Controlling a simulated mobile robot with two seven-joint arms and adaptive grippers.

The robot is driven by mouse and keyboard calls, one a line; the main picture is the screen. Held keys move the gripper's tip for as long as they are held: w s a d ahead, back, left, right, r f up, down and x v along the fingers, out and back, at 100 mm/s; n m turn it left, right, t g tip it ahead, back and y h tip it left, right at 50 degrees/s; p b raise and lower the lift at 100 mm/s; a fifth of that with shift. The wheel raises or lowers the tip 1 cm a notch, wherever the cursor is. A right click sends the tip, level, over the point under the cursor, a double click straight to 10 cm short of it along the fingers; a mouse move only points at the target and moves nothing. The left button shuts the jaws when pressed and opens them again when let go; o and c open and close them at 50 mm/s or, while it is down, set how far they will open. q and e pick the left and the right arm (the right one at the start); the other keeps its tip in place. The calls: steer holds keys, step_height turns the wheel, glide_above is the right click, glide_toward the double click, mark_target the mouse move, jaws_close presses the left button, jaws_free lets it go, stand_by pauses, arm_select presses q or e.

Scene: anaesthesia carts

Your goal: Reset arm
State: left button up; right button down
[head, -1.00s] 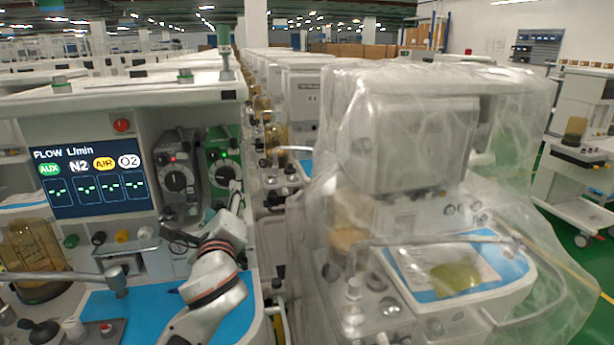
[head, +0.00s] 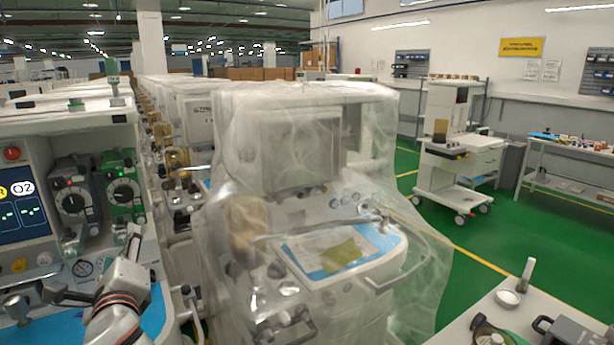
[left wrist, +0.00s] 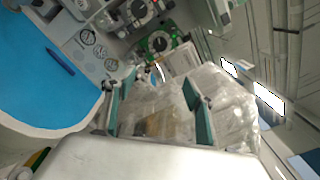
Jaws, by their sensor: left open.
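My left arm comes up from the bottom left of the head view, and my left gripper (head: 130,248) is just below the green dial unit (head: 122,190) of the left machine. In the left wrist view, my left gripper (left wrist: 156,100) has its two teal-padded fingers wide apart. Nothing is held between them; the plastic-wrapped machine shows beyond the gap. My right gripper is not in view.
The wrapped machine (head: 300,150) stands close to the right of my left arm. A blue work surface (left wrist: 40,80) with a pen lies beside the gripper. A table (head: 470,325) with small items is at bottom right. Green floor (head: 480,240) is open beyond.

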arm_select(q)
steer(key=s+d+f+n+g+h, duration=0.1)
steer(key=s+d+f+n+h, duration=0.15)
steer(key=f, duration=0.75)
steer(key=s+d+f+n+g+h, duration=0.1)
steer(key=d+f+n+h, duration=0.15)
steer(key=f, duration=0.75)
steer(key=s+d+f+n+g+h, duration=0.15)
steer(key=d+f, duration=0.25)
steer(key=f, duration=0.5)
steer(key=s+d+f+n+g+h, duration=0.1)
steer(key=s+d+f+n+h, duration=0.1)
steer(key=s+f+n, duration=0.3)
steer(key=s+d+f+n+g+h, duration=0.1)
steer(key=s+f+n, duration=0.4)
steer(key=s+f, duration=0.8)
steer(key=shift+s+d+f+h, duration=0.3)
steer(key=shift+s+d+h, duration=0.3)
steer(key=shift+d, duration=0.5)
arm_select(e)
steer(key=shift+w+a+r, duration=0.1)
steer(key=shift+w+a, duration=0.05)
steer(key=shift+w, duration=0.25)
arm_select(q)
steer(key=shift+w, duration=0.1)
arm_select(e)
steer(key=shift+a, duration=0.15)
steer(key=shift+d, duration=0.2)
